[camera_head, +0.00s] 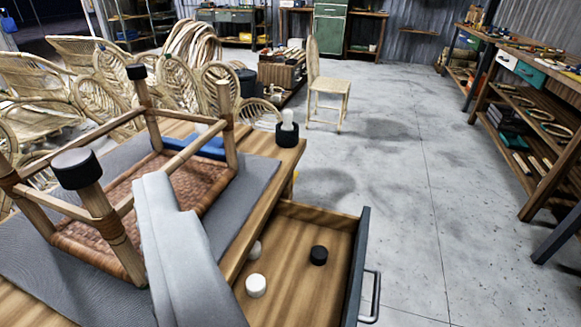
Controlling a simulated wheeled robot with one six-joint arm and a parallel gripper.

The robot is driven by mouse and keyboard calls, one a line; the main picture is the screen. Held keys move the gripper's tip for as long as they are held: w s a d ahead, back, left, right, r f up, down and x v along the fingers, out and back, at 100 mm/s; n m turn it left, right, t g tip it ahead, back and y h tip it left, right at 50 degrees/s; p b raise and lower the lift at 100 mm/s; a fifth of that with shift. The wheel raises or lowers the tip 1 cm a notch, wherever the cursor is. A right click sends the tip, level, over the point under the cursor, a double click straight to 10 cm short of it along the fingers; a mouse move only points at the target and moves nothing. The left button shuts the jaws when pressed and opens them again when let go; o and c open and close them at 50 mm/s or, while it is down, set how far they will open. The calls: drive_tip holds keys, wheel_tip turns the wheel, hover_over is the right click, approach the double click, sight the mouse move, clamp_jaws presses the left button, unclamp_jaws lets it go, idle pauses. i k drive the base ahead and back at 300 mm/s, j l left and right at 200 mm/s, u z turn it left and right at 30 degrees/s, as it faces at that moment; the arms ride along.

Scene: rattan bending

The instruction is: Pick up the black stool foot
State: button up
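A small black stool foot (318,255) lies in the open drawer (300,230), on its wooden floor. An upside-down wooden stool (150,190) with a woven seat rests on the workbench. Black feet cap its near leg (77,168) and a far leg (137,71); the far right leg (227,125) has a bare top. Nothing visible touches the foot in the drawer.
A smooth grey form (180,255) crosses the stool; I cannot tell what it is. A black cup with a white top (287,130) stands at the workbench corner (296,160). The drawer handle (372,297) juts right. The concrete floor (430,200) right of it is clear.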

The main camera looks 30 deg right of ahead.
sight(318, 253)
drive_tip(key=z, duration=0.95)
